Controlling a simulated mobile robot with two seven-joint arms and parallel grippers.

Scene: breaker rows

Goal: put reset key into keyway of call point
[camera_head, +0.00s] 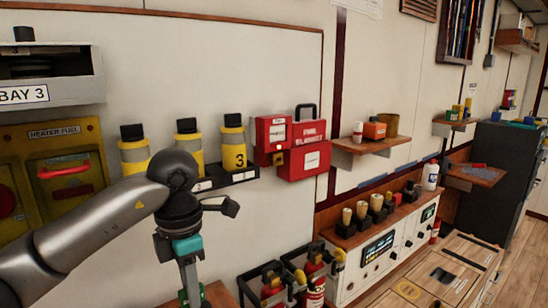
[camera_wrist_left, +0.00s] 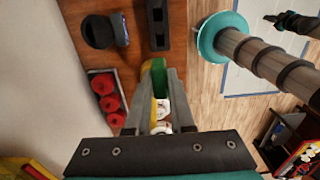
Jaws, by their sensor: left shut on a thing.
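The call point (camera_head: 272,134) is a red wall box with a white front panel, right of the yellow canisters in the head view. A small yellow part (camera_head: 279,159) shows at its lower edge; I cannot make out the keyway. My left gripper (camera_head: 192,296) points down at the bottom of the head view, left of and below the call point. In the left wrist view, the gripper (camera_wrist_left: 157,85) is shut on a green and yellow piece (camera_wrist_left: 155,72), apparently the reset key. Its far end is hidden.
A red case (camera_head: 304,158) is mounted right of the call point. Yellow canisters (camera_head: 234,149) stand on a dark wall shelf left of it. Fire extinguishers (camera_head: 313,288) stand below. A wooden shelf (camera_wrist_left: 186,40) with black items lies under the gripper.

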